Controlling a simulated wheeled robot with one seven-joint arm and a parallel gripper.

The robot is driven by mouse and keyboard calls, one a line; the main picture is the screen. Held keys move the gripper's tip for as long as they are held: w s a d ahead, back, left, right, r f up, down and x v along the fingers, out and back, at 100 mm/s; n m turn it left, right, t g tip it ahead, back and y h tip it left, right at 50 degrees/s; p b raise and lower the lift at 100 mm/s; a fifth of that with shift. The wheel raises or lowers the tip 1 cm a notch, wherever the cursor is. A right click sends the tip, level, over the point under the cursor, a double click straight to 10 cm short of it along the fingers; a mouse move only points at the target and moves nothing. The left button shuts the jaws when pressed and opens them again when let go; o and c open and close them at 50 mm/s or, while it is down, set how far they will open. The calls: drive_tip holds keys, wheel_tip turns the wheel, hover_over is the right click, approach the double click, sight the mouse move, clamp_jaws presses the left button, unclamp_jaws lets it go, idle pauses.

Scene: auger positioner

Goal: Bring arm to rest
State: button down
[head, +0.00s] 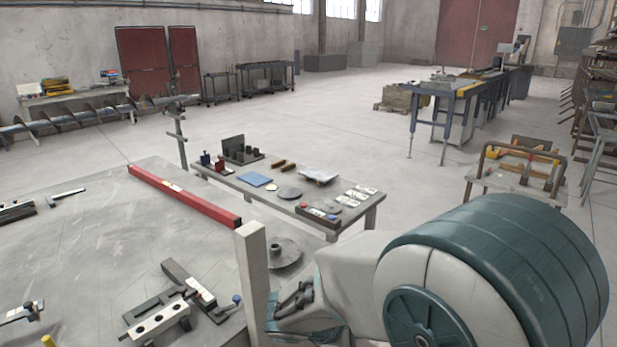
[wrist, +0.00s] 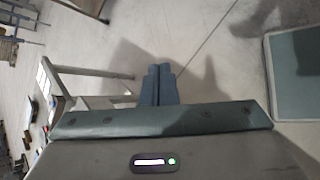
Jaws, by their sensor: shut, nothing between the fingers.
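My gripper (wrist: 158,70) shows in the wrist view with its two grey-blue fingers side by side and touching. Nothing is between them. The fingers are over bare concrete floor, with a pale table frame (wrist: 95,72) to their left. In the head view my arm fills the lower right, folded close to the camera; I cannot clearly make out the fingers there.
A large grey worktable (head: 95,230) with a red beam (head: 185,195) and clamps lies left. A small table (head: 290,190) with parts stands beyond my arm. A tool cart (head: 515,175) stands right. Open floor (head: 310,110) lies behind.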

drive_tip(key=s+d+r+m+g+y, duration=0.1)
drive_tip(key=s+d+r+m+y, duration=0.1)
drive_tip(key=s+m, duration=0.4)
drive_tip(key=s+d+r+m+g+y, duration=0.1)
drive_tip(key=s+r+m+y, duration=0.4)
drive_tip(key=m, duration=0.5)
drive_tip(key=shift+s+d+y+p, duration=0.35)
drive_tip(key=shift+s+d+y, duration=0.3)
drive_tip(key=shift+d, duration=0.25)
idle(0.4)
